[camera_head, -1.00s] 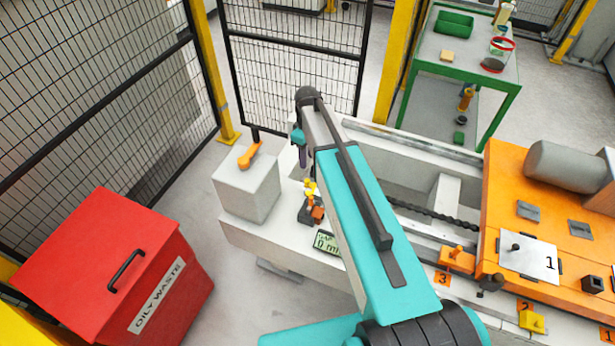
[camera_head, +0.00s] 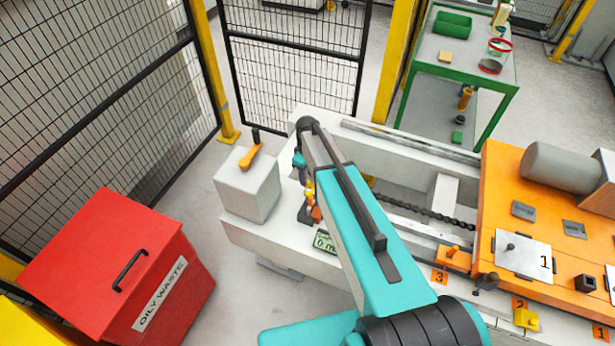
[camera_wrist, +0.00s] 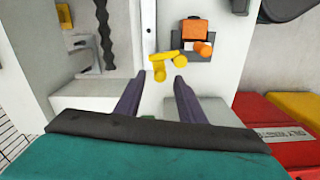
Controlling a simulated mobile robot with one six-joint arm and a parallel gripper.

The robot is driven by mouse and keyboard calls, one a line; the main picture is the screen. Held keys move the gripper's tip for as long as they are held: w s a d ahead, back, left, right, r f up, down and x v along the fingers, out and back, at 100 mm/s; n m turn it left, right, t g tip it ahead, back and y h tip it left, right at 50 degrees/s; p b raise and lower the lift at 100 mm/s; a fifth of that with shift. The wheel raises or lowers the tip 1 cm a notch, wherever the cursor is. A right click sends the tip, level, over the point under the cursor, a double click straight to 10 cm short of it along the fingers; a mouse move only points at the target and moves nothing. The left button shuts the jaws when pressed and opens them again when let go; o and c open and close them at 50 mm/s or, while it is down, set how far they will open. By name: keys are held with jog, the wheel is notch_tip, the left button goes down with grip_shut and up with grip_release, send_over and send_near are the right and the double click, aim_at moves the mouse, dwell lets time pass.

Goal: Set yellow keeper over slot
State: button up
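A yellow piece with bar-like and rounded parts, which I take for the keeper (camera_wrist: 163,57), lies just beyond my fingertips in the wrist view. It shows small beside my arm in the head view (camera_head: 309,189). My gripper (camera_wrist: 159,80) has its two dark fingers apart, with the yellow piece ahead of the gap. I see no contact. An orange block (camera_wrist: 191,28) and an orange cylinder (camera_wrist: 203,48) sit on a dark base beside it. I cannot make out the slot. My arm hides part of this area in the head view.
A gap display (camera_head: 325,242) is close to my arm. The orange carriage (camera_head: 495,200) is at right, with a yellow piece (camera_head: 528,319) near label 2. A red waste bin (camera_head: 120,260) is at left.

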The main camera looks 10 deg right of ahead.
jog(key=shift+f, duration=0.95)
grip_shut()
